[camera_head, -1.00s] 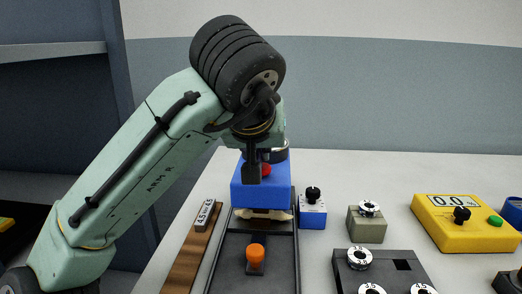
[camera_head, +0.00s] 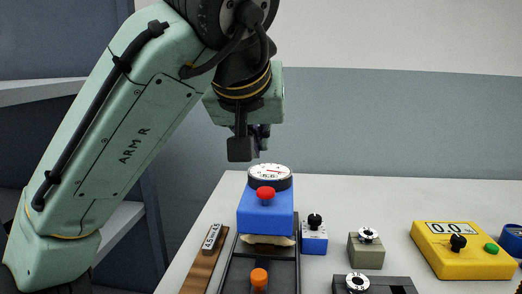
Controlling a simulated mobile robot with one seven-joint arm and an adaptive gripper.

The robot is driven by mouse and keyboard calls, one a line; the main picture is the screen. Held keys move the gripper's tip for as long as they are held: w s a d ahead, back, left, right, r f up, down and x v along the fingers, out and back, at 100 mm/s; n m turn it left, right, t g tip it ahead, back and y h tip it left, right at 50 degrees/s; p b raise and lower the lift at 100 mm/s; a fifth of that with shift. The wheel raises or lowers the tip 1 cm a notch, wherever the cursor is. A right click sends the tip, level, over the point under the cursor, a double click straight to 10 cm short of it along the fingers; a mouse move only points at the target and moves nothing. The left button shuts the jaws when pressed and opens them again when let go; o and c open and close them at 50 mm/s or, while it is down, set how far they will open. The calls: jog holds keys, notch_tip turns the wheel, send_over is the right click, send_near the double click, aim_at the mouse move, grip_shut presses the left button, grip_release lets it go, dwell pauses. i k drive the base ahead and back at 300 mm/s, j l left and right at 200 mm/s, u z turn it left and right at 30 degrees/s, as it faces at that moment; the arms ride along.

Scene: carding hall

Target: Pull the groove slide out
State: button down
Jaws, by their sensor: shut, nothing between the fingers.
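A dark grooved track (camera_head: 232,277) with an orange knob (camera_head: 259,278) in it runs toward me from a blue block (camera_head: 266,213); I take the knobbed part for the groove slide. Its near end is cut off by the picture's lower edge. The block has a red knob (camera_head: 265,192) on its front and a round white dial (camera_head: 270,172) on top. Pale fibre (camera_head: 268,240) shows beneath the block. My gripper (camera_head: 250,148) is shut and empty, above and behind the block, apart from it and from the orange knob.
A wooden strip with a metal weight (camera_head: 212,238) lies left of the track. On the right are a small blue box with a black knob (camera_head: 314,237), a grey-green block (camera_head: 366,251), a dark plate (camera_head: 399,285) and a yellow meter (camera_head: 462,252). The table behind is bare.

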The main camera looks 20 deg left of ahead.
aim_at(263, 252)
jog(key=k+l, duration=0.15)
jog(key=k, duration=0.35)
jog(key=k+l, duration=0.2)
jog(key=k, duration=0.25)
